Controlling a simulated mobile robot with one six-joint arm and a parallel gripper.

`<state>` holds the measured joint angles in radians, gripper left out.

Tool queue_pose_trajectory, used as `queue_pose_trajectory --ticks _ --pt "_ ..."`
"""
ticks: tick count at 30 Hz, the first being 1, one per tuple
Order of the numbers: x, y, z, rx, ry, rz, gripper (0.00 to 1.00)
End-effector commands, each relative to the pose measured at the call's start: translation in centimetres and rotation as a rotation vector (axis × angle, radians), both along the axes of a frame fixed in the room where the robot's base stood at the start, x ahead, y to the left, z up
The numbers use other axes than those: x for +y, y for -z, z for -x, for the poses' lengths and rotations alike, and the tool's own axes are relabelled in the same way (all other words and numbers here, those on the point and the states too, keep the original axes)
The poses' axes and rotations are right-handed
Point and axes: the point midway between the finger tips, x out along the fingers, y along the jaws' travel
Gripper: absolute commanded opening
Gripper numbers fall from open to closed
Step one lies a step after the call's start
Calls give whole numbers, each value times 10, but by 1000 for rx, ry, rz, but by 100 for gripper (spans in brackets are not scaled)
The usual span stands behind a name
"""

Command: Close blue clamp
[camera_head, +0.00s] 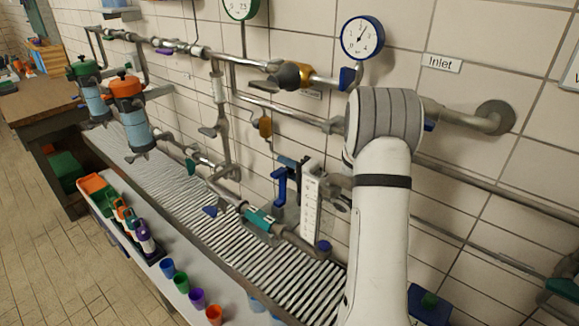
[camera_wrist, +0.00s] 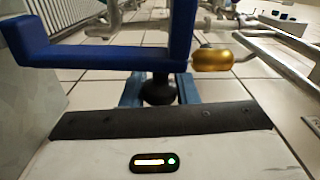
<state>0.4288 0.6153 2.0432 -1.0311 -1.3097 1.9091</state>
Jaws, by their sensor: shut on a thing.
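The blue clamp (camera_wrist: 100,57) fills the upper left of the wrist view. It shows a thick horizontal bar with an upright at each end. In the head view the blue clamp (camera_head: 281,186) is on the wall pipework, left of a white scaled gauge. My gripper (camera_wrist: 159,80) has blue-grey fingers on either side of a round black part under the clamp's bar, near its right upright. It is shut on this part, which seems to belong to the clamp. The bar hides the fingertips.
The white gauge (camera_head: 311,200) stands close to the clamp. A teal-handled valve (camera_head: 260,220) is on the pipe below. A brass fitting (camera_wrist: 213,59) is right of the clamp. A grated trough (camera_head: 185,180) and a shelf with several coloured cups lie left of my arm.

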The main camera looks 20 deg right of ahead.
Motion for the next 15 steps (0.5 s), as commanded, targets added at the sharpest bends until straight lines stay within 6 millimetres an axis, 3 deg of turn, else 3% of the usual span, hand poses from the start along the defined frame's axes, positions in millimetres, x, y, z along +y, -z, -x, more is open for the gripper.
queue_pose_trajectory --ticks 8,9,15 --pt "-3 2 2 4 2 3 0" --pt "-4 3 2 4 3 3 29" --pt "-8 2 3 4 10 2 46"
